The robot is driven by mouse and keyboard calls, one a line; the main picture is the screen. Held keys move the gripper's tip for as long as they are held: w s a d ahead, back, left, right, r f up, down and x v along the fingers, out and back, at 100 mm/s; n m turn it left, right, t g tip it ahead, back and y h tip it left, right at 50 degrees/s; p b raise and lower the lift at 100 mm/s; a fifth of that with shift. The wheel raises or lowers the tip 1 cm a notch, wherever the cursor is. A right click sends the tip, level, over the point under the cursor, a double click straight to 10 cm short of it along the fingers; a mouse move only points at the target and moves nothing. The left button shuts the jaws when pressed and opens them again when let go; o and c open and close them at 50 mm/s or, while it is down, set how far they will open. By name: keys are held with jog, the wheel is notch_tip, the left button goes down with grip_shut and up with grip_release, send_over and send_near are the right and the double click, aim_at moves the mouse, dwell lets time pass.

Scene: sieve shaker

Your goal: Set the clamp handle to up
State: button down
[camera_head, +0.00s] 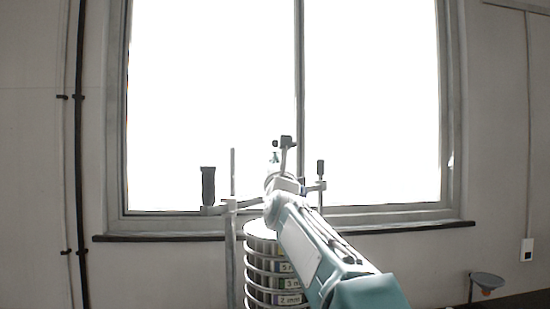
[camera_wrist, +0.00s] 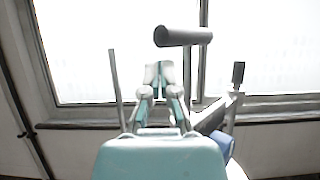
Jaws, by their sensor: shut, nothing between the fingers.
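The sieve shaker's stack of ringed sieves (camera_head: 262,270) stands at the centre, partly hidden by my arm. Above it, a dark handle (camera_head: 286,141) tops a grey post; in the wrist view this looks like the dark horizontal cylinder (camera_wrist: 183,37). A black upright handle (camera_head: 208,185) is on the left arm of the clamp frame. Another upright handle (camera_head: 320,168) is on the right, also in the wrist view (camera_wrist: 238,73). I cannot tell which is the clamp handle. My gripper (camera_head: 275,158) is shut and empty, its grey tips (camera_wrist: 159,73) below and left of the cylinder.
A bright window (camera_head: 210,100) with a dark sill (camera_head: 160,237) is behind the shaker. Thin upright rods (camera_head: 233,172) flank the stack.

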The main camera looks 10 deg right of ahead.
jog(key=shift+r, duration=0.25)
jog(key=shift+r, duration=1.9)
